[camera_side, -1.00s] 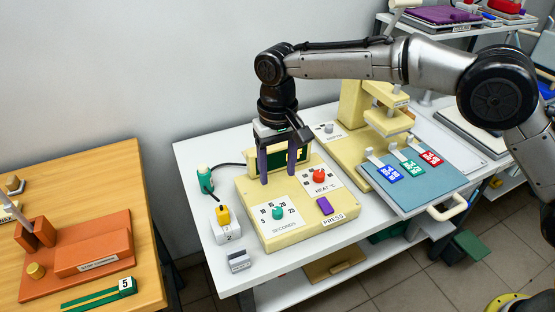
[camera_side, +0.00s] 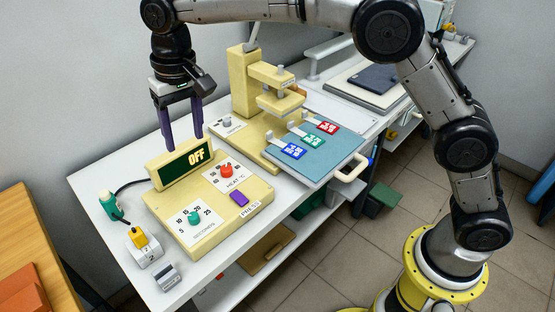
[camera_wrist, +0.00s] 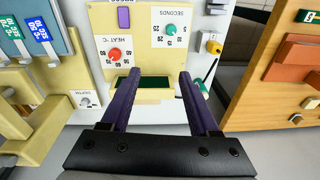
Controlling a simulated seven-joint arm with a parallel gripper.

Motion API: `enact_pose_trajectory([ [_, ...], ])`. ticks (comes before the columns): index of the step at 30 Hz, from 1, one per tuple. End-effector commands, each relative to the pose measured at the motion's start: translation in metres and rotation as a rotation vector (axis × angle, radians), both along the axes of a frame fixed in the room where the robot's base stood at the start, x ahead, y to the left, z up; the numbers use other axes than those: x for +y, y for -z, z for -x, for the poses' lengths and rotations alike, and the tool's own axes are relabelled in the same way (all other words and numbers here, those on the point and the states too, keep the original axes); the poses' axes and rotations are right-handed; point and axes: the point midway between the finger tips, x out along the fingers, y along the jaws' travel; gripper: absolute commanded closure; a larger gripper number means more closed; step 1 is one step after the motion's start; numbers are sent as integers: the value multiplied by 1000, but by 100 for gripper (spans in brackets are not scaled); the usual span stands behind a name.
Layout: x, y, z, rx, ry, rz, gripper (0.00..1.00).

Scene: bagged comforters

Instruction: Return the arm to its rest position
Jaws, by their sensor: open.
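My gripper (camera_side: 184,138) is open and empty, with two purple fingers pointing down. In the side view it hangs above and behind the cream control box (camera_side: 215,215), near its display (camera_side: 183,165), which reads OFF. In the wrist view the fingers (camera_wrist: 153,80) spread apart either side of the dark display (camera_wrist: 141,84), with nothing between them. The box carries a red heat knob (camera_side: 226,171), a green seconds knob (camera_side: 194,218) and a purple press button (camera_side: 239,198).
Right of the box stands a cream press (camera_side: 244,88) with a blue plate (camera_side: 325,160) holding blue, green and red tags. An orange-topped wooden table (camera_side: 28,240) stands at far left.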

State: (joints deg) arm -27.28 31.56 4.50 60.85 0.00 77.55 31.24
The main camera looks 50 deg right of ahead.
Motion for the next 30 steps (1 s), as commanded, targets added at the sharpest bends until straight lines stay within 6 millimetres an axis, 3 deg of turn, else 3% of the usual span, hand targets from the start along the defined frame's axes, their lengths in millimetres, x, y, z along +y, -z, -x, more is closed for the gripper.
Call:
enact_pose_trajectory([
  [1, -22, -28, 4, -34, 32, -16, 38],
  [6, -85, -88, 37, -113, 112, -48, 38],
  [10, -129, -116, 73, -172, 147, -60, 38],
  [15, -176, -134, 130, -250, 172, -64, 38],
  [19, -205, -132, 178, -306, 177, -56, 38],
  [23, -227, -116, 226, -357, 170, -38, 38],
  [27, -243, -83, 276, -403, 141, -8, 38],
  [30, -248, -54, 301, -415, 101, 14, 38],
])
